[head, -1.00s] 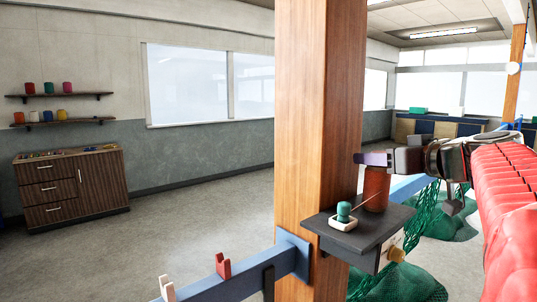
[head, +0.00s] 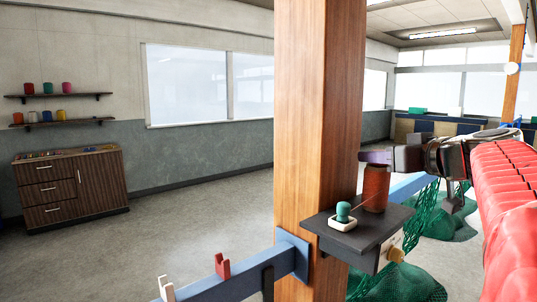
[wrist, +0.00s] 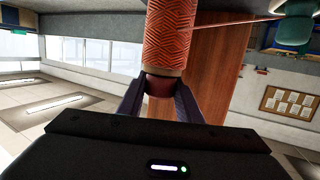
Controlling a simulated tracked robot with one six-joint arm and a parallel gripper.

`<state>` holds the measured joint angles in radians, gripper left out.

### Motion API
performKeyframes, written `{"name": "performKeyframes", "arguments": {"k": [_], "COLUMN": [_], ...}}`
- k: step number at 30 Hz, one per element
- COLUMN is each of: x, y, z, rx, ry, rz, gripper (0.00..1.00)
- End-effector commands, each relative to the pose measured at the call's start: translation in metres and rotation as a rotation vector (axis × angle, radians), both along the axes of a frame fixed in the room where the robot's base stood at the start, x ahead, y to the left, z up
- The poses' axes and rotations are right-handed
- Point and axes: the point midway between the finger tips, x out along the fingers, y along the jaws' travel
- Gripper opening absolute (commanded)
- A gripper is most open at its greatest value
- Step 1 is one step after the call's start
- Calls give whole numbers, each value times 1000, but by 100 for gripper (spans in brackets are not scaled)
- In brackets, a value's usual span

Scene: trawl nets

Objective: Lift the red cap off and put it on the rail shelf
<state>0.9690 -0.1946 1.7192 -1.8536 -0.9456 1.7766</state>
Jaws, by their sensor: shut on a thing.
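The red cap (wrist: 160,85) shows in the wrist view between the two purple fingers of my gripper (wrist: 159,98), which is shut on it. The cap is at the pale end of an orange-red patterned twine spool (wrist: 168,35); I see no clear gap between them. In the head view the spool (head: 376,189) stands upright on the dark rail shelf (head: 367,238), beside the wooden post. My gripper (head: 375,157) is at the spool's top there, coming in from the right, and hides the cap.
A green spool (head: 343,212) sits in a white holder at the shelf's front left, with a thin line running toward the tall spool. The wooden post (head: 318,120) stands close to the left. A blue rail (head: 245,277) carries red and white hooks.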

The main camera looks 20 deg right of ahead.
Motion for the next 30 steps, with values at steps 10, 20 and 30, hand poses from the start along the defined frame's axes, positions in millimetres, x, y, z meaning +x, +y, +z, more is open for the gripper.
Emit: {"name": "performKeyframes", "arguments": {"k": [10,20,30], "x": [0,0,0], "y": [0,0,1], "z": [44,88,96], "rx": [-3,-1,1], "ry": [-2,-2,0], "rz": [1,0,1], "gripper": [10,10,10]}}
